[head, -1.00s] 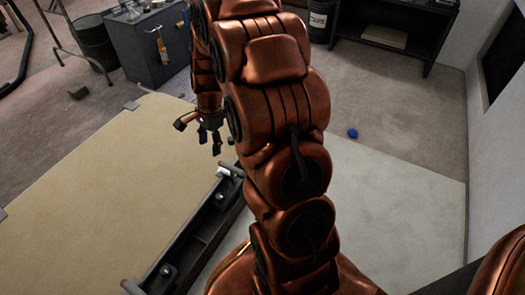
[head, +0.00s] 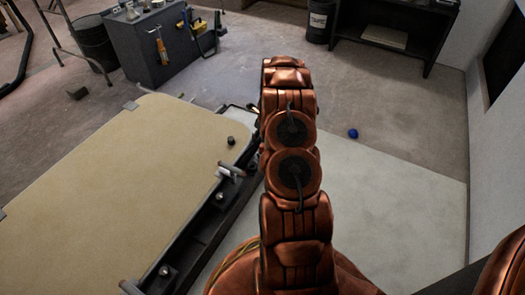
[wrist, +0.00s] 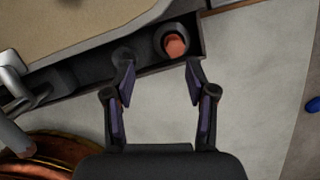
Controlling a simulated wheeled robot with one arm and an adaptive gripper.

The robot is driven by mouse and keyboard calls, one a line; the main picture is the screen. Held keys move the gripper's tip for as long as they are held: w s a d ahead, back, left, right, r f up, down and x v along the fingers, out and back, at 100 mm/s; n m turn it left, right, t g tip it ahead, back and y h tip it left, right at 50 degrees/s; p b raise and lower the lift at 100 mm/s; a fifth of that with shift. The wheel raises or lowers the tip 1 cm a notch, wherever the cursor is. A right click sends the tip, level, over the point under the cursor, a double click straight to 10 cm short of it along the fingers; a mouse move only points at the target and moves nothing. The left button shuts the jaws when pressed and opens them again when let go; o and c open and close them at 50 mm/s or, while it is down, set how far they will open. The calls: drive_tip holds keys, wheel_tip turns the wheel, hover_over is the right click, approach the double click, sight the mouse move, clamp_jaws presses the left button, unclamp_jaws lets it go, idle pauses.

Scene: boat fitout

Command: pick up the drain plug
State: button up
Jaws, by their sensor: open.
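My gripper (wrist: 158,88) shows in the wrist view, open and empty, its two fingers pointing up the picture over pale floor beside a dark tray. Just ahead of the right fingertip, a round black cup-like piece (wrist: 158,45) with a reddish-orange middle (wrist: 175,47) sits at the tray. In the head view a small black knob-like piece (head: 231,140) shows against the beige panel's right edge. I cannot tell for sure which of these is the drain plug. My arm hides the gripper in the head view.
The beige panel (head: 120,190) lies left, with the dark tray (head: 205,225) and its metal fittings along its right edge. A small blue object (head: 353,133) lies on the floor to the right. A grey cabinet (head: 155,50) and a black shelf (head: 395,30) stand at the back.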

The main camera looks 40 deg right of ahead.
drive_tip(key=shift+m, duration=0.8)
drive_tip(key=f, duration=0.1)
drive_tip(key=d+f, duration=0.1)
drive_tip(key=f, duration=0.1)
drive_tip(key=d+f+b, duration=0.1)
drive_tip(key=f, duration=0.1)
drive_tip(key=shift+d, duration=0.25)
drive_tip(key=shift+b+x, duration=1.6)
drive_tip(key=shift+x, duration=0.95)
drive_tip(key=shift+c, duration=0.4)
drive_tip(key=shift+a, duration=0.1)
clamp_jaws()
